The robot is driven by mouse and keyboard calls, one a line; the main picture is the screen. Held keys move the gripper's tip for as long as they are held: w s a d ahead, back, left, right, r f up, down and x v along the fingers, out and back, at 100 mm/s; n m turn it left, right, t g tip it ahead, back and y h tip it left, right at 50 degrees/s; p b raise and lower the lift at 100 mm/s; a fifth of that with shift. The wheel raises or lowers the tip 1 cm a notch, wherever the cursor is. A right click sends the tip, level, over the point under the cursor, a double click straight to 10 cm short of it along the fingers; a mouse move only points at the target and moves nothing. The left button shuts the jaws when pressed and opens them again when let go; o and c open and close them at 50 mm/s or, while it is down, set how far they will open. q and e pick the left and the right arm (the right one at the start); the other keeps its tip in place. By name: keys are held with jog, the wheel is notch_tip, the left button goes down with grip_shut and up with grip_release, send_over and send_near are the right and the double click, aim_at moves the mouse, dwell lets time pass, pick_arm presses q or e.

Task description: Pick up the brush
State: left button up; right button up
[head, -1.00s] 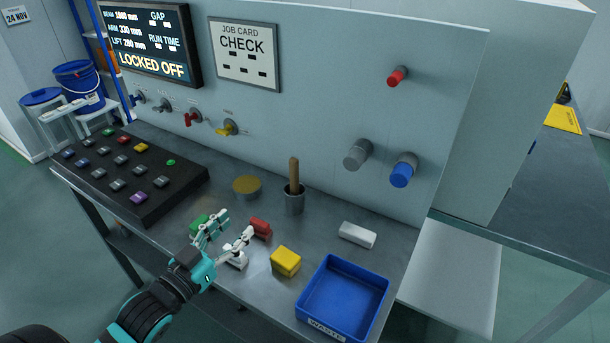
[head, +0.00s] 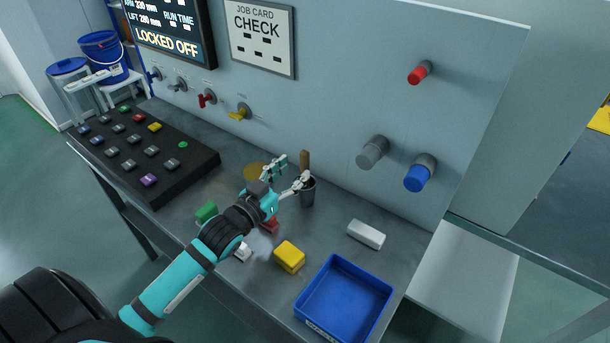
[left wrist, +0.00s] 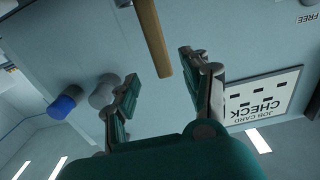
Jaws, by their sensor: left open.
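The brush shows as a wooden handle (head: 304,163) standing upright in a dark metal cup (head: 307,192) on the bench; its lower end is hidden in the cup. My left gripper (head: 294,170) is open beside the handle, with its fingers pointing toward it at about the cup's rim or above. In the left wrist view the handle (left wrist: 152,38) comes in from the top and its end lies between the two open fingers (left wrist: 160,72). I cannot tell whether a finger touches it. My right gripper is not in view.
Green (head: 206,212), red (head: 270,227), yellow (head: 289,256) and white (head: 366,235) blocks lie around the cup. A blue tray (head: 345,297) is at the front right. A button box (head: 190,172) sits left. The upright panel (head: 330,110) rises close behind the cup.

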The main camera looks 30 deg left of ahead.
aim_at(303, 160)
pick_arm(q)
jog(key=w, duration=0.4)
jog(key=w+p, duration=0.1)
jog(key=w, duration=0.1)
jog(key=shift+d+r, duration=0.1)
jog(key=shift+d, duration=0.2)
jog(key=shift+s, duration=0.1)
grip_shut()
